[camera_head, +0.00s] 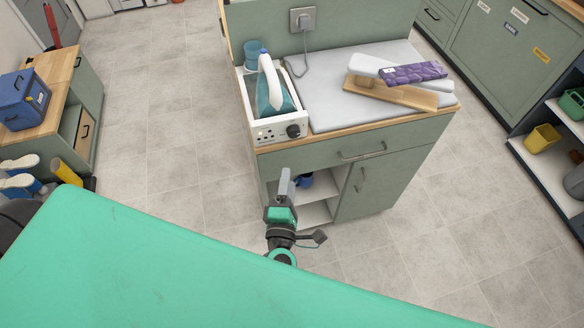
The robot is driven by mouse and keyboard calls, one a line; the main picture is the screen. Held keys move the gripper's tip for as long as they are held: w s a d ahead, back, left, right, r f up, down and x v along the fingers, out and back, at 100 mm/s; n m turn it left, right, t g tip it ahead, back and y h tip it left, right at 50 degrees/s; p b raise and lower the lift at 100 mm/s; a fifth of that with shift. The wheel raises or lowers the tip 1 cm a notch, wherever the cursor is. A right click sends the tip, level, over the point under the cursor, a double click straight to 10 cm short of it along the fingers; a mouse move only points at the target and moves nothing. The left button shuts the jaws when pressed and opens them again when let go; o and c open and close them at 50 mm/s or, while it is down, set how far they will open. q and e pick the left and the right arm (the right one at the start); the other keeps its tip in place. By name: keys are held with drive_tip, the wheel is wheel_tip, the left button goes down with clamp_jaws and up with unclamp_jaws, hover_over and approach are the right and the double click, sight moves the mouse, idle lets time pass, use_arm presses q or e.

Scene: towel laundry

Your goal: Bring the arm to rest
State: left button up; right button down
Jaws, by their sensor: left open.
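My left gripper (285,184) is in the head view, in front of the green cabinet (385,172) and its open shelf. It is open, with nothing seen between its fingers. Its fingers point away from me toward the cabinet. I cannot tell how far it is from the cabinet front. My left arm is mostly hidden, with only the wrist showing behind the gripper. My right gripper is not in view.
A wooden-topped cabinet (57,68) stands left. Floor (175,110) between is clear.

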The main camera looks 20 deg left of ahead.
use_arm(q)
drive_tip(key=s+d+f+m+g+h, duration=0.1)
drive_tip(key=s+f+m+g+h, duration=0.3)
drive_tip(key=f, duration=0.7)
drive_tip(key=s+d+f+m+g, duration=0.1)
drive_tip(key=s+f+m, duration=0.1)
drive_tip(key=f+m, duration=0.65)
drive_tip(key=s+d+f+m+g+h, duration=0.1)
drive_tip(key=s+f+m+g+h, duration=0.15)
drive_tip(key=f, duration=1.15)
drive_tip(key=s+a+f+m+g, duration=0.3)
drive_tip(key=s+a+f, duration=0.2)
drive_tip(key=s, duration=0.4)
drive_tip(key=s+a+f+m+g+y, duration=0.1)
drive_tip(key=s+a+f+m+g, duration=0.2)
drive_tip(key=s+a+f, duration=0.2)
drive_tip(key=s+a+f+m+g+y, duration=0.1)
drive_tip(key=s+a+f+m+g, duration=0.2)
drive_tip(key=s+f, duration=0.7)
drive_tip(key=s+a+g, duration=0.1)
drive_tip(key=s+a, duration=0.1)
drive_tip(key=s, duration=0.1)
drive_tip(key=shift+a+m, duration=0.15)
drive_tip(key=shift+m, duration=0.15)
